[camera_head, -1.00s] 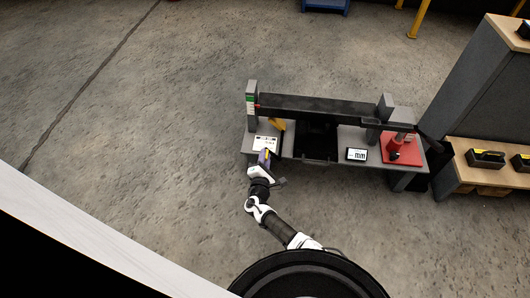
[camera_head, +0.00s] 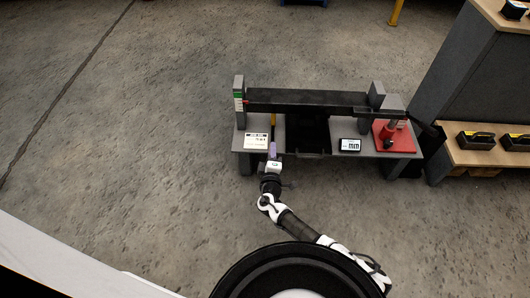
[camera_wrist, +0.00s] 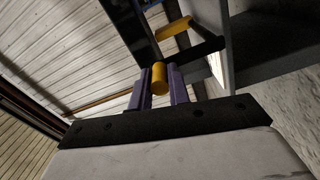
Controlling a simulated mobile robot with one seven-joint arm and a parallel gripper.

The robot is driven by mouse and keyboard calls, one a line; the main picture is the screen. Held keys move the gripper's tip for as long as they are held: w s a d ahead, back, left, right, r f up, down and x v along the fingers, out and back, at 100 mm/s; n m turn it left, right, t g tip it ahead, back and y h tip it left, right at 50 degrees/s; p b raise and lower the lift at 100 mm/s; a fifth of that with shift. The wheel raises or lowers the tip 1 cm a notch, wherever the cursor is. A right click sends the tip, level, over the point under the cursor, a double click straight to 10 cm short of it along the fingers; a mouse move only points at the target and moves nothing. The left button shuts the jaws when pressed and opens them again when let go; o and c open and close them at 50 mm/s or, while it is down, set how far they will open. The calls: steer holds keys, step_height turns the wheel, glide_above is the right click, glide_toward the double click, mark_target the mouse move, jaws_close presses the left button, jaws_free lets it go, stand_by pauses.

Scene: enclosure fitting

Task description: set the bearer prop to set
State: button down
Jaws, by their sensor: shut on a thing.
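The yellow prop (camera_head: 274,119) stands at the left end of the bench fixture, below the long black beam (camera_head: 310,101). In the wrist view its round yellow end (camera_wrist: 160,78) sits between my purple fingers. My gripper (camera_head: 272,150) is at the front left of the bench, shut on that yellow end; it also shows in the wrist view (camera_wrist: 160,88). A yellow bar (camera_wrist: 172,28) and a dark arm show beyond the fingers. The fingers hide part of the prop. A left post (camera_head: 239,100) carries a green, white and red label.
A white card (camera_head: 257,142) lies left of my gripper. A small display (camera_head: 349,145) and a red base (camera_head: 394,138) with a jack are to the right. A wooden-topped shelf (camera_head: 478,158) with black cases stands at the far right. The floor at left is clear.

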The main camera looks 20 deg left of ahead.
steer(key=shift+d+m, duration=0.15)
steer(key=shift+m, duration=0.15)
steer(key=c, duration=1.3)
jaws_free()
steer(key=p+v, duration=0.1)
steer(key=v, duration=1.1)
